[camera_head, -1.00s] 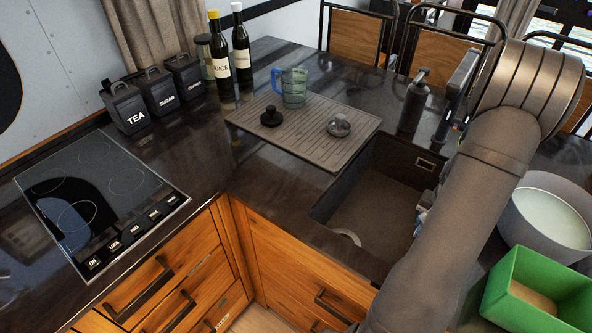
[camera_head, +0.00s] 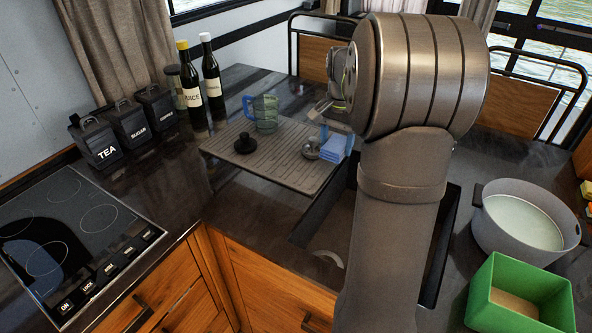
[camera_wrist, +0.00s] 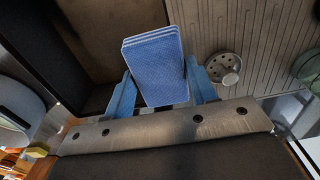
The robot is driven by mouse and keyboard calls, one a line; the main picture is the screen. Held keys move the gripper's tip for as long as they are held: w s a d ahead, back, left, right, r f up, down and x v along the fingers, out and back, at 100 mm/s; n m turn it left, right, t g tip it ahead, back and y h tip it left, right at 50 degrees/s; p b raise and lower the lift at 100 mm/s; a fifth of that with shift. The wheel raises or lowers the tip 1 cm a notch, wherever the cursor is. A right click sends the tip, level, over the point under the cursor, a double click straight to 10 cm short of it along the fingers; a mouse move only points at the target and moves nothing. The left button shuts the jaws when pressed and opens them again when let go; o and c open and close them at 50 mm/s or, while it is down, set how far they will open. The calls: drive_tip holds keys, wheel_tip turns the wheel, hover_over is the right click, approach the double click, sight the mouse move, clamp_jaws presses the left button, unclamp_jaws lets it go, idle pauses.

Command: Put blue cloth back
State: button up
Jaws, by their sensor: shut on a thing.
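The blue cloth (camera_head: 334,147) is a folded stack of layers. It shows beside the right edge of the grey drying mat, close to the sink. In the wrist view the cloth (camera_wrist: 155,62) stands out between the blue fingers of my gripper (camera_wrist: 162,88), which is shut on it. The cloth appears held above the border between the sink and the mat; its exact height cannot be told. In the head view my arm hides most of my gripper and part of the sink.
The ribbed drying mat (camera_head: 280,174) holds a glass mug (camera_head: 265,113), a black lid (camera_head: 246,144) and a grey strainer-like piece (camera_head: 312,149). The sink (camera_head: 325,225) lies in front. A grey pot (camera_head: 520,222) and a green box (camera_head: 522,290) stand right. Bottles (camera_head: 188,90) stand behind.

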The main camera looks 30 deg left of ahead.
hover_over(296, 172)
wheel_tip(296, 172, down, 7)
drive_tip(key=shift+s+r, duration=0.1)
drive_tip(key=shift+f, duration=1.95)
drive_tip(key=shift+f, duration=0.1)
drive_tip(key=o, duration=1)
wheel_tip(296, 172, up, 12)
drive_tip(key=shift+r, duration=0.1)
